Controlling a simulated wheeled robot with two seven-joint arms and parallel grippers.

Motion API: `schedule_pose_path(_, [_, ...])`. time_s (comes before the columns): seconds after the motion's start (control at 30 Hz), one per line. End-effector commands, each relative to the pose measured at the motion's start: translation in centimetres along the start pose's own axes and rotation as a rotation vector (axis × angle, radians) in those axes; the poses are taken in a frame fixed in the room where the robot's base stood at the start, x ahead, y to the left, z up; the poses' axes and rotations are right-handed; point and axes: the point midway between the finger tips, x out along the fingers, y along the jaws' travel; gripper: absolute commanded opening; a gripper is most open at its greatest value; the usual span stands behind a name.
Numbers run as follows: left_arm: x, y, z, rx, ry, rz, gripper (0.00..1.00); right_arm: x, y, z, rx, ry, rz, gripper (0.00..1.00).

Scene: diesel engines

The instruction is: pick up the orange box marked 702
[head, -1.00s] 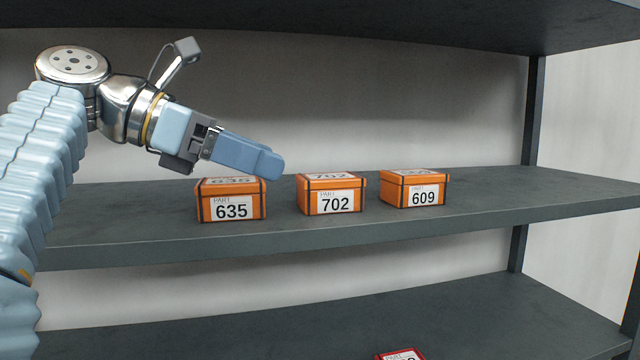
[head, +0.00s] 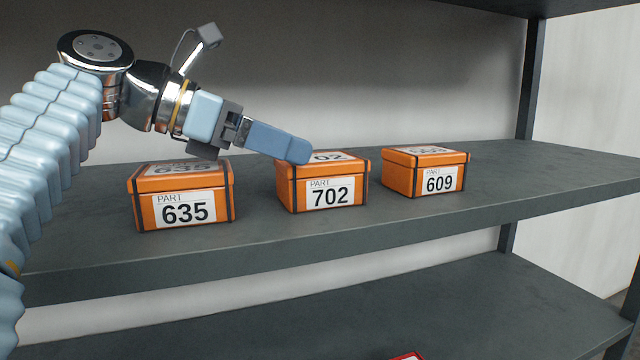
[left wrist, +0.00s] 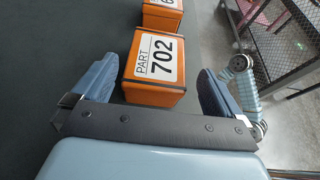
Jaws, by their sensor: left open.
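The orange box marked 702 (head: 328,193) sits in the middle of a row on the dark shelf (head: 440,215). It has a white label on its front and another on its lid. My left gripper (head: 300,152) reaches in from the left, its fingers in front of part of the box's lid. In the left wrist view the 702 box (left wrist: 155,95) lies ahead and between the two spread blue fingers, and my open left gripper (left wrist: 155,90) is empty. Whether a finger touches the box is unclear. My right gripper is not in view.
An orange box marked 635 (head: 185,210) stands to the left, below my left wrist. An orange box marked 609 (head: 425,175) stands to the right, with a gap between. A lower shelf (head: 440,310) holds a partly seen red item (head: 408,356). A shelf post (head: 526,90) stands at right.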

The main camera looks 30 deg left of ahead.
Motion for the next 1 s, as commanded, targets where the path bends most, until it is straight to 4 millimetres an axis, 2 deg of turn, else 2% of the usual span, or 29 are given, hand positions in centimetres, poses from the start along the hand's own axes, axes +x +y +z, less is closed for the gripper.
schedule_pose_path(0.17, [1.5,0.1,0.1,-0.001,0.001,0.000,1.00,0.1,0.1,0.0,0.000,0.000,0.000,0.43])
schedule_pose_path(0.4, [5.2,0.4,0.3,-0.001,0.001,0.000,1.00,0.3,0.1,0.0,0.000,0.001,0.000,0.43])
schedule_pose_path(0.5, [5.9,0.4,0.4,0.000,0.000,0.001,1.00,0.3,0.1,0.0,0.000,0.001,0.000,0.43])
schedule_pose_path(0.7, [6.0,0.4,0.4,0.001,0.000,0.001,1.00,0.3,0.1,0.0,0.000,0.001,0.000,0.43])
schedule_pose_path(0.77, [6.0,0.4,0.4,0.001,0.000,0.000,0.94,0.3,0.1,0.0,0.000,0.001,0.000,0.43])
schedule_pose_path(1.0, [5.9,0.4,0.4,0.001,0.000,0.001,0.57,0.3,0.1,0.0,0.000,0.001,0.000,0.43])
